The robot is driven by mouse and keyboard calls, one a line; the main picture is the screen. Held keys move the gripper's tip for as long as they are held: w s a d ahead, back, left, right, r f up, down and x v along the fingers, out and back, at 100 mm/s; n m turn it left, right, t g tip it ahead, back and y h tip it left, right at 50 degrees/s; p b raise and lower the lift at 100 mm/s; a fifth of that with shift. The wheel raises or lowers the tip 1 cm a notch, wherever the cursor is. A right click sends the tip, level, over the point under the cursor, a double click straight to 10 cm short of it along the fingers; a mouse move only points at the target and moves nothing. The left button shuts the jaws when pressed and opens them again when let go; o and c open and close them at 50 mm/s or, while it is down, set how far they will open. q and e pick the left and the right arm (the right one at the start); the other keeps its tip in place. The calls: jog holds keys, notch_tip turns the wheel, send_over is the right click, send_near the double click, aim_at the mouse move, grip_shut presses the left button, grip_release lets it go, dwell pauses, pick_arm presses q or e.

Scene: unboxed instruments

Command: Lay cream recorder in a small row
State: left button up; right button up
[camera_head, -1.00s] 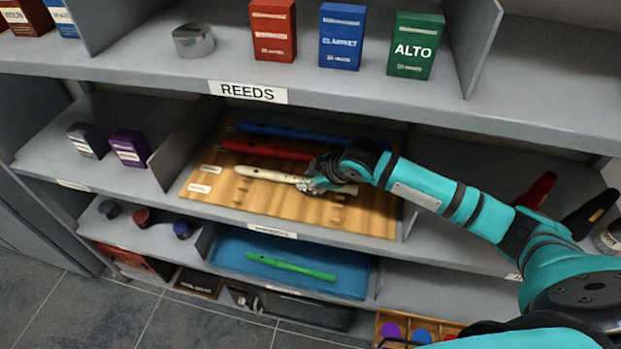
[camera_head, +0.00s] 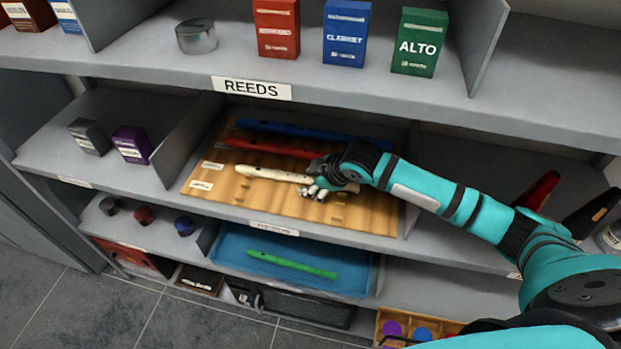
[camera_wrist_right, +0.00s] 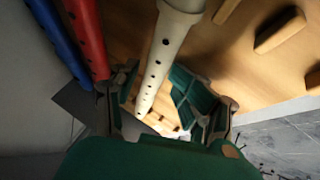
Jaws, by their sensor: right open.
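The cream recorder (camera_head: 272,174) lies on the wooden rack board (camera_head: 240,206) on the middle shelf, in front of the red recorder (camera_head: 268,149) and the blue recorder (camera_head: 290,132). My right gripper (camera_head: 318,190) is at the cream recorder's right part and hides its right end. In the right wrist view the cream recorder (camera_wrist_right: 160,62) runs between the open fingers of my right gripper (camera_wrist_right: 155,100). The red recorder (camera_wrist_right: 88,38) and blue recorder (camera_wrist_right: 55,35) lie to its left there. My left gripper is not in view.
A green recorder (camera_head: 292,265) lies in a blue tray (camera_head: 232,247) on the shelf below. Wooden pegs (camera_wrist_right: 280,30) stand on the board beside the cream recorder. Shelf dividers flank the board, and the REEDS shelf (camera_head: 380,91) overhangs it.

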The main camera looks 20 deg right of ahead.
jog(key=shift+s+d+f, duration=0.15)
jog(key=shift+d+f, duration=0.05)
jog(key=shift+d, duration=0.05)
jog(key=shift+s+d+r, duration=0.1)
jog(key=shift+d+r, duration=0.05)
jog(key=shift+r, duration=0.15)
jog(key=v, duration=0.7)
jog(key=shift+r, duration=0.3)
